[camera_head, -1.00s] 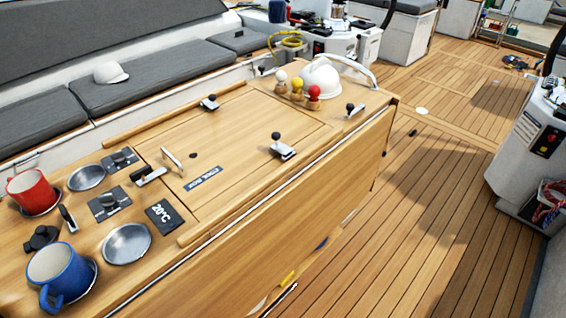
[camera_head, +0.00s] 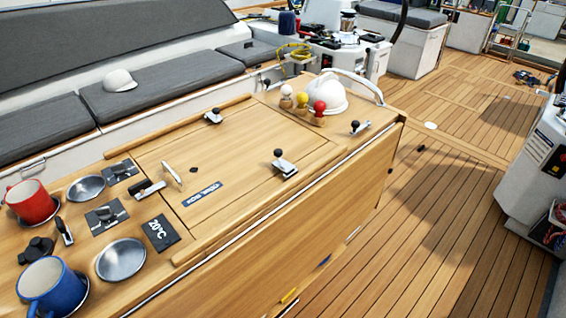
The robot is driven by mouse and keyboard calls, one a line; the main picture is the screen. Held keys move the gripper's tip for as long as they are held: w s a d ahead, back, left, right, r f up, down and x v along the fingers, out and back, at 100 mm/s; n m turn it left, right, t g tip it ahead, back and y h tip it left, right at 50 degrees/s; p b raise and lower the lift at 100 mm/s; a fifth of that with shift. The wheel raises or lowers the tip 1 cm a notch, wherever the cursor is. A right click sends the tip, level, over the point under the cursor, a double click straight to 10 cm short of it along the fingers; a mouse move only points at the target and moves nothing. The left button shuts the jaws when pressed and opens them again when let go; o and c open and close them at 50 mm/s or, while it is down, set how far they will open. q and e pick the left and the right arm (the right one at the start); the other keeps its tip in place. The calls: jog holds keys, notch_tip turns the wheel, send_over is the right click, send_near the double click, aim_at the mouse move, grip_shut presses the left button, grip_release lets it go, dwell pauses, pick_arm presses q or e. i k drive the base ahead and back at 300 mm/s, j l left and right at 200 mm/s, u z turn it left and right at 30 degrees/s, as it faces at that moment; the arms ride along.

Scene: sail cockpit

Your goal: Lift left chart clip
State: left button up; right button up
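Several small metal clips with black knobs sit on the wooden cockpit table (camera_head: 240,150). One clip (camera_head: 149,189) is at the left of the hatch panel, by a pale handle (camera_head: 172,176). Another clip (camera_head: 213,116) is at the panel's far edge. A third clip (camera_head: 285,166) is at its near right edge, and a similar fitting (camera_head: 360,127) is near the table's right end. I cannot tell for sure which is the left chart clip. Neither gripper is in view.
At the table's left are a red mug (camera_head: 32,204), a blue mug (camera_head: 48,288) and round metal dishes (camera_head: 121,259). Open deck (camera_head: 440,220) lies to the right.

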aim_at(282, 164)
jog(key=l+u, duration=0.2)
jog(key=l, duration=0.15)
jog(key=k+l+u, duration=0.1)
jog(key=l+u, duration=0.15)
jog(key=l, duration=0.15)
jog(key=k+l+u, duration=0.2)
jog(key=l, duration=0.15)
jog(key=l+u, duration=0.25)
jog(key=l, duration=0.1)
